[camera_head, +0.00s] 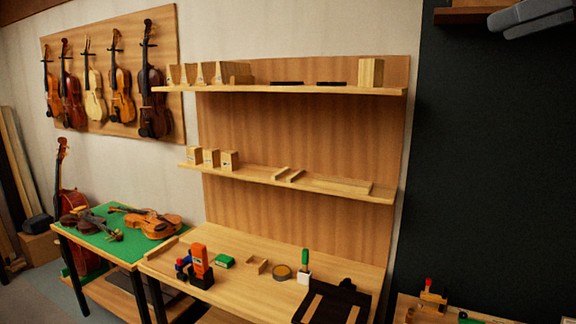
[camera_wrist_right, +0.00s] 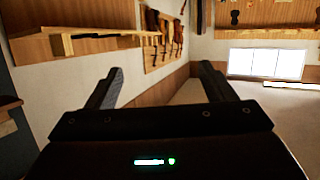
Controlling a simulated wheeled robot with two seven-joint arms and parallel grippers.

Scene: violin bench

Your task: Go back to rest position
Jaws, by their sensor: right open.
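My right gripper (camera_head: 508,18) shows at the top right corner of the head view as grey fingers, high up in front of the dark wall and cut off by the picture edge. In the right wrist view its two dark fingers (camera_wrist_right: 157,76) are spread wide apart with nothing between them. It is away from the shelves and the bench and touches nothing that I can see. My left gripper is in neither view.
A wooden workbench (camera_head: 236,285) holds an orange-and-black tool (camera_head: 201,266), small items and a dark tray (camera_head: 333,303). Two wooden shelves (camera_head: 300,90) hang above. Violins (camera_head: 122,80) hang at left; a green-topped table (camera_head: 92,238) carries more.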

